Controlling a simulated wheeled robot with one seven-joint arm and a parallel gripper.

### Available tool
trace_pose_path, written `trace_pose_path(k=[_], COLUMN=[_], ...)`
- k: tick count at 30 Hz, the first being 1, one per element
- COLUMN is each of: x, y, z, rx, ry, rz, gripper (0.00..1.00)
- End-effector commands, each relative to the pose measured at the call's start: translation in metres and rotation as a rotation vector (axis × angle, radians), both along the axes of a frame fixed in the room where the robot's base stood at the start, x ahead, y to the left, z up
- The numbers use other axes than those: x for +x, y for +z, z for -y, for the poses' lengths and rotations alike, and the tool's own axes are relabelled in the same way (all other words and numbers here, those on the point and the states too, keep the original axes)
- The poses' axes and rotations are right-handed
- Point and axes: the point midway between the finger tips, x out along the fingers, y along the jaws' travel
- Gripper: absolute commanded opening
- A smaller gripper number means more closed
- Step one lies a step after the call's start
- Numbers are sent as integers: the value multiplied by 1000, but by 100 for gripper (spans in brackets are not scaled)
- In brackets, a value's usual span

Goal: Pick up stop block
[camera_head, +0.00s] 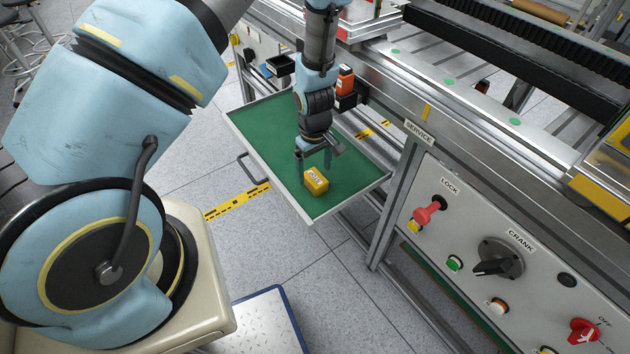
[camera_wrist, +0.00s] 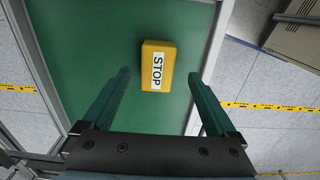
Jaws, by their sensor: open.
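The stop block (camera_head: 316,182) is a small yellow block lying on the green floor of a shallow tray (camera_head: 345,194). In the wrist view the stop block (camera_wrist: 158,66) shows a white label reading STOP, and it lies beyond the fingertips, between their lines. My gripper (camera_head: 313,160) is above the tray, close to the block, on its far side in the head view. In the wrist view my gripper (camera_wrist: 160,82) has its two green fingers wide apart with nothing between them. The fingers look clear of the block.
The tray has a raised rim and a handle (camera_head: 252,167) on its left side. A metal machine frame with a control panel (camera_head: 500,270) stands to the right. An orange and black device (camera_head: 345,84) is behind the tray. The tray floor around the block is bare.

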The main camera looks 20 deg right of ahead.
Motion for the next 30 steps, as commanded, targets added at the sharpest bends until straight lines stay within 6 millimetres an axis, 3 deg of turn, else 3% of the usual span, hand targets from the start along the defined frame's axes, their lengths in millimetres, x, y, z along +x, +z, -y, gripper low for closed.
trace_pose_path(k=[9, 18, 30], x=[3, 3, 3], y=[-40, -45, -44], z=[3, 3, 3], rx=[1, 0, 0], ry=[1, 0, 0], rz=[-1, -1, -1], gripper=[92, 92, 49])
